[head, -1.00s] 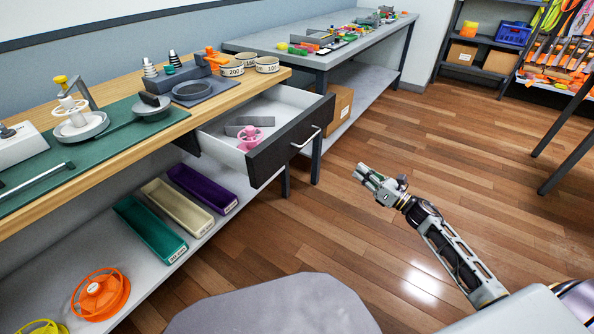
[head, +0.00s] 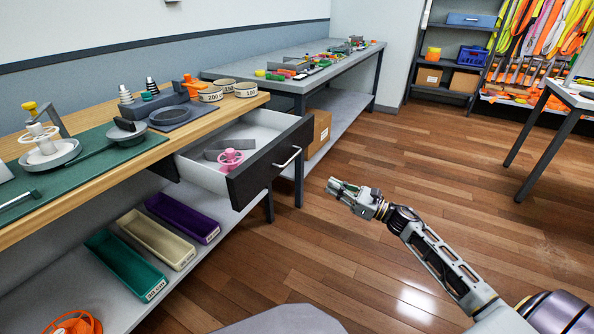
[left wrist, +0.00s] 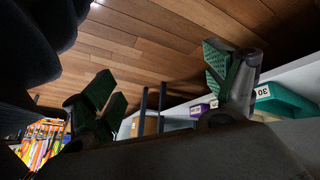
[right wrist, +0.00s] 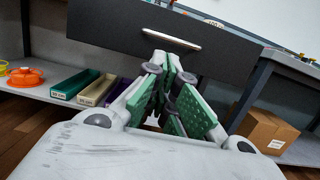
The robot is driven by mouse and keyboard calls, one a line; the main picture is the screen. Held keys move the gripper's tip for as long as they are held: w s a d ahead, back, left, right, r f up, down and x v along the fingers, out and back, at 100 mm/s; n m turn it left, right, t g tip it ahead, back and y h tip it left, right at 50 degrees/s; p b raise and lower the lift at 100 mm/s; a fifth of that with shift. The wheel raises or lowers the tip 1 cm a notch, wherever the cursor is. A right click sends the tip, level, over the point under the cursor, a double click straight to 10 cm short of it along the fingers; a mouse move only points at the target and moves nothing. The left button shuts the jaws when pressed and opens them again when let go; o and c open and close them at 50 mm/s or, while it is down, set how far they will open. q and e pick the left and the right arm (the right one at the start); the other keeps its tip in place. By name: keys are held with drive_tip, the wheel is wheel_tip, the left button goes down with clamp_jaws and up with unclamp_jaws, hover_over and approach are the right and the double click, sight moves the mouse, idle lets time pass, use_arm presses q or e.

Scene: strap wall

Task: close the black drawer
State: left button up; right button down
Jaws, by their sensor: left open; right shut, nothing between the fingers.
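The black-fronted drawer (head: 270,164) stands pulled out from under the wooden workbench in the head view. Its silver bar handle (head: 288,157) faces right. Inside lie a pink spool (head: 231,159) and a grey bar. My right gripper (head: 334,186) is shut and empty, apart from the drawer, to the right of its front. In the right wrist view the shut fingers (right wrist: 168,58) point toward the drawer front (right wrist: 110,22), with the handle (right wrist: 170,39) just beyond them. My left gripper (left wrist: 165,88) shows only in the left wrist view, open, with its fingers apart.
Green, cream and purple bins (head: 180,215) stand on the lower shelf below the bench. A grey table (head: 300,84) with small coloured parts stands behind the drawer, with a cardboard box (head: 318,130) under it. The wood floor right of the drawer is clear.

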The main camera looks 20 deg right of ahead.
use_arm(q)
drive_tip(key=shift+t+h, duration=0.3)
drive_tip(key=f+b, duration=0.1)
drive_tip(key=f, duration=0.1)
drive_tip(key=f+b, duration=0.2)
drive_tip(key=shift+s+d+f, duration=0.1)
drive_tip(key=shift+s+d, duration=0.05)
drive_tip(key=shift+d, duration=0.25)
use_arm(e)
drive_tip(key=x, duration=1.3)
drive_tip(key=shift+w, duration=0.35)
drive_tip(key=shift+a, duration=0.15)
